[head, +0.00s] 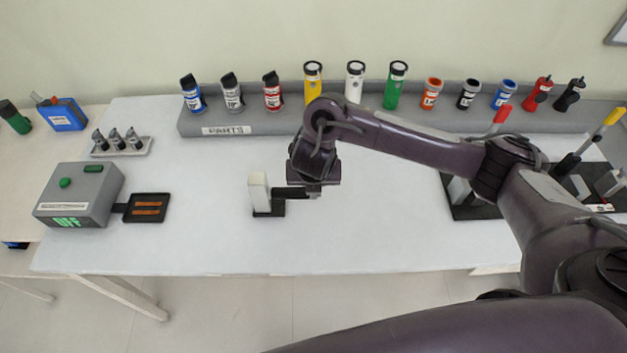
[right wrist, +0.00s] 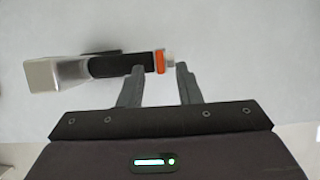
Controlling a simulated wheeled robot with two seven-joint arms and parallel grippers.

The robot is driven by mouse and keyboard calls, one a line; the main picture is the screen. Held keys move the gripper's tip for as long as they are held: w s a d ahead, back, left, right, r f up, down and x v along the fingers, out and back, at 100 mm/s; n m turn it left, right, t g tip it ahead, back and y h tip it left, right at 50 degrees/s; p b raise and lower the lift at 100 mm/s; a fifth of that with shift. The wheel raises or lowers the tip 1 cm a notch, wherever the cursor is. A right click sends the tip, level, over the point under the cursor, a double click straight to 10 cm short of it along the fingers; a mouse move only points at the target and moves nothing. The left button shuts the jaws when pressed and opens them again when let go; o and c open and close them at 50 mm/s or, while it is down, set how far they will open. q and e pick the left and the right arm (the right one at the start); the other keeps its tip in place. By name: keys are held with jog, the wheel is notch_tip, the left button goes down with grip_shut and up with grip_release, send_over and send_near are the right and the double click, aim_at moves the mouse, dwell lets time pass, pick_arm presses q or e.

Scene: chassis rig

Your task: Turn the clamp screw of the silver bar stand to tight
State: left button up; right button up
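The silver bar stand (head: 259,192) stands upright near the front middle of the table in the head view, with a dark base and a black arm reaching right. In the right wrist view, its silver post (right wrist: 42,76) is at left. The black arm (right wrist: 112,66) ends in an orange band (right wrist: 159,62) and a small pale tip, seemingly the clamp screw (right wrist: 171,60). My right gripper (right wrist: 160,68) is open, its fingertips on either side of the band and tip; contact cannot be told. My right wrist partly hides this end in the head view. My left gripper is not in view.
A grey parts rack (head: 228,121) with several coloured cylinders runs along the back. A grey box (head: 80,192) reading OFF, a black tray (head: 163,208) and a small holder (head: 122,149) stand at left. Dark fixtures stand at right behind my arm. White table around the stand is clear.

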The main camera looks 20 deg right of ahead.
jog(key=p+v, duration=0.4)
jog(key=v, duration=0.1)
jog(key=shift+s+r, duration=0.1)
jog(key=shift+r, duration=0.05)
jog(key=shift+s, duration=0.1)
dwell(0.3)
